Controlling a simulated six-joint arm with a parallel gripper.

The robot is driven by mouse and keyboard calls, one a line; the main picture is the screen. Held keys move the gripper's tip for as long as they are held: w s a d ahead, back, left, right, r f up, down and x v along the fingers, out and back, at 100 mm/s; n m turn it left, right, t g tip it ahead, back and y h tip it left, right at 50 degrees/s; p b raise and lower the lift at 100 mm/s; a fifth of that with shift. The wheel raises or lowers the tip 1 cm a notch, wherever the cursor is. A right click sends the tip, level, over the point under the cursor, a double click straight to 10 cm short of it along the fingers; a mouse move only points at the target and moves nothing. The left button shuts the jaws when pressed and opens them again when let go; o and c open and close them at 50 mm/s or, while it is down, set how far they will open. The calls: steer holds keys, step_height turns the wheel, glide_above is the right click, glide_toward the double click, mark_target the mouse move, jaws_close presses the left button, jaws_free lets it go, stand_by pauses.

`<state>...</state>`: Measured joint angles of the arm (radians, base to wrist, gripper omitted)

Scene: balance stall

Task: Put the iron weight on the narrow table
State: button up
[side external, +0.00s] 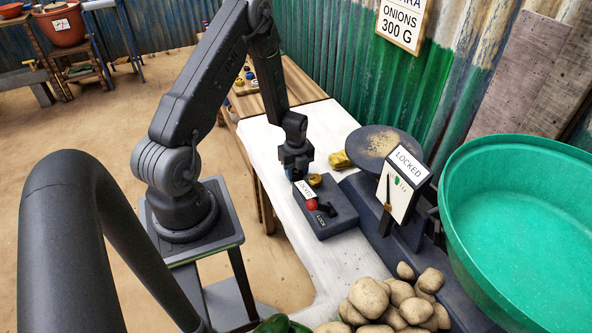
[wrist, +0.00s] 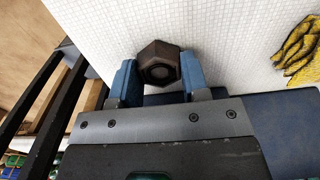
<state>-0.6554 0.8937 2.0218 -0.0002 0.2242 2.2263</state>
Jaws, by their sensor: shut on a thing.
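The iron weight (wrist: 160,72) is a dark hexagonal block with a round hollow in its top. In the wrist view it sits between the two blue fingers of my gripper (wrist: 158,80), which is shut on it. In the side view my gripper (side external: 296,170) is low over the white-topped table (side external: 285,145), just behind a dark lock box (side external: 335,217). The weight cannot be made out there. I cannot tell whether it touches the tabletop. A wooden table (side external: 300,88) adjoins the white top at the back; I cannot tell which one is the narrow table.
A balance with a round dark pan (side external: 385,146) and a "LOCKED" dial (side external: 396,195) stands right of my gripper. A green basin (side external: 530,210) and potatoes (side external: 385,303) are nearer the camera. Small items stand on the wooden table.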

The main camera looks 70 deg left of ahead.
steer(key=o, duration=1)
steer(key=shift+f, duration=0.1)
step_height(320, 180, up, 12)
step_height(320, 180, up, 8)
steer(key=n+t, duration=0.1)
steer(key=n, duration=0.2)
glide_above(296, 172)
steer(key=w+d, duration=0.1)
steer(key=d, duration=0.4)
steer(key=s+d+r+n+t, duration=0.1)
steer(key=s+d+r+n, duration=0.3)
steer(key=d+r+n, duration=0.1)
steer(key=s+d+r+n+t, duration=0.2)
steer(key=s+d+r+n, duration=0.2)
steer(key=d+r+n, duration=0.1)
steer(key=s+d+r+n+t, duration=0.1)
steer(key=s+d+r+n, duration=0.3)
steer(key=d+r, duration=0.3)
steer(key=shift+s+d+r+n+t, duration=0.15)
steer(key=shift+s+d+n+t, duration=0.15)
steer(key=shift+d+n, duration=0.25)
